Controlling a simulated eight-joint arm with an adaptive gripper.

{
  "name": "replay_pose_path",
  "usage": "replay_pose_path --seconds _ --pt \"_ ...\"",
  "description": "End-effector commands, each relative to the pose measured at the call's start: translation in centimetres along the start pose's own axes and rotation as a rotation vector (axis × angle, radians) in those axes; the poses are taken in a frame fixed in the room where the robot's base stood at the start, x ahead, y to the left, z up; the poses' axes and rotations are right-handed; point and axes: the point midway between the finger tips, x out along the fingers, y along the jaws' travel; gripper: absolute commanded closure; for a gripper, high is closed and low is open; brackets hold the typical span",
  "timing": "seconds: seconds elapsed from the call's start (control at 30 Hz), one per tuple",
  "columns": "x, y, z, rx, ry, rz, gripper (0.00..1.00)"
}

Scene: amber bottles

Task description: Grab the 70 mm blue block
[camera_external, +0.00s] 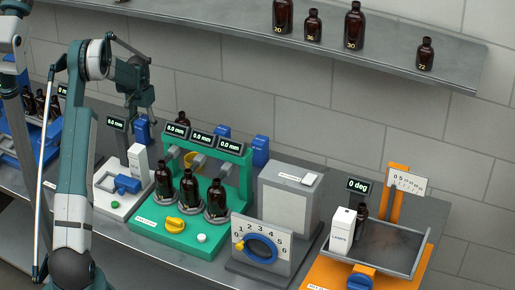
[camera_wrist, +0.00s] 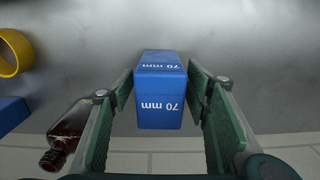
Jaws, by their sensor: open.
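The blue block (camera_wrist: 160,92), marked "70 mm" on two faces, sits between the two green-padded fingers of my gripper (camera_wrist: 162,84) in the wrist view. The fingers are spread, with a narrow gap showing on each side of the block, so it is not clasped. In the external view my gripper (camera_external: 141,106) points down at the back left of the bench, just above a blue block (camera_external: 142,130). The label on that block cannot be read there.
A green bottle stand (camera_external: 180,228), grey box (camera_external: 289,200) and wall shelf (camera_external: 390,52) also show.

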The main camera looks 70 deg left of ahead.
Motion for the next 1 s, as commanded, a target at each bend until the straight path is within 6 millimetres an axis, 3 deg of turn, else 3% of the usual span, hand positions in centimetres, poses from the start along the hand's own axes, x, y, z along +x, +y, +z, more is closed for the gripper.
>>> replay_pose_path --seconds 0.4,0.67,1.0 --pt "-0.02 0.00 0.00 0.000 0.000 0.000 0.52" --pt "-0.02 0.01 0.00 0.000 0.000 0.000 0.85" --pt "-0.19 0.01 0.00 0.000 0.000 0.000 0.87"
